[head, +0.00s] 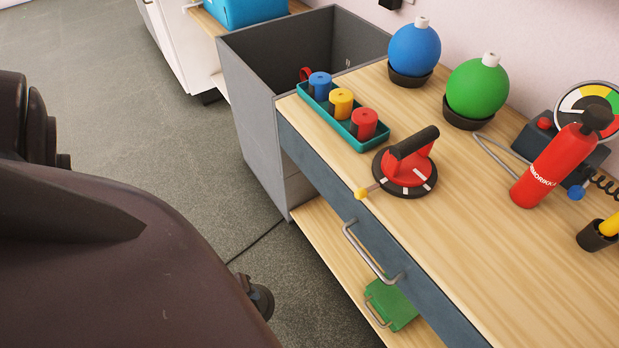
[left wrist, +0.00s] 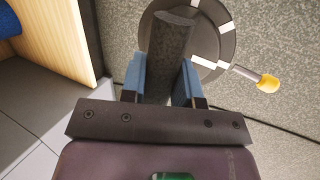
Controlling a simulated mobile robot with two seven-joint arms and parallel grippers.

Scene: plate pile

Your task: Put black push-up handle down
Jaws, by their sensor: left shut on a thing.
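My left gripper (left wrist: 163,68) is shut on a black push-up handle (left wrist: 172,45) in the left wrist view. Its black grip bar lies between the two blue finger pads. Beyond the bar is its round dark base with white marks and a yellow-tipped lever. Speckled grey floor shows behind it. In the head view this held handle and the left fingertips are not visible. A similar push-up handle (head: 407,167), with a black bar and red body on a round black base, stands on the wooden bench (head: 470,225). My right gripper is in neither view.
A teal tray (head: 354,141) with blue, yellow and red cylinders stands beside the bench handle. Blue (head: 414,48) and green balls (head: 478,90) and a red extinguisher (head: 552,168) stand further back. A grey open bin (head: 250,110) adjoins the bench. The bench's front right is clear.

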